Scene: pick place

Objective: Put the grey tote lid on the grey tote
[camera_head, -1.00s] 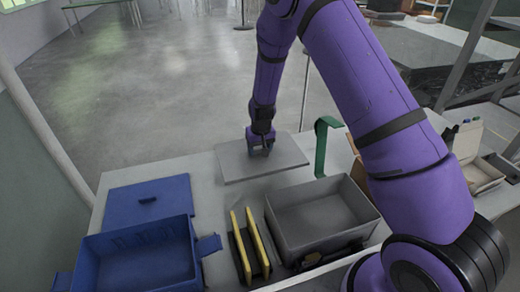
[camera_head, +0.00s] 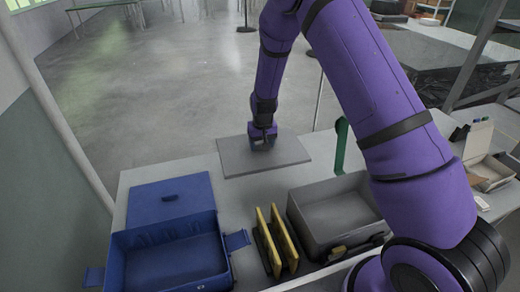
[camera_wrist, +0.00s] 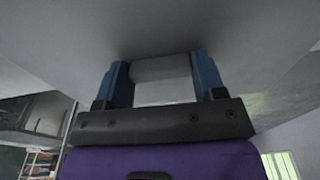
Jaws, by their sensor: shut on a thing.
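The grey tote lid (camera_head: 292,151) is a flat grey panel at the table's far side, seemingly level. My gripper (camera_head: 262,143) is above its middle and shut on its handle. In the wrist view the handle (camera_wrist: 163,68) sits between the two blue fingers, with the lid's broad face (camera_wrist: 60,35) behind it. The lid's far edge overlaps the table's back edge in the picture; its exact height is hard to tell. The grey tote (camera_head: 303,228) stands open near the table's front, right of and nearer than the lid. My arm hides part of its right side.
A blue tote (camera_head: 122,268) stands open at the front left, its blue lid (camera_head: 150,206) lying behind it. Yellow-and-black upright pieces (camera_head: 277,240) stand between the totes. A green upright piece (camera_head: 341,148) is right of the grey lid. An open box (camera_head: 492,170) is far right.

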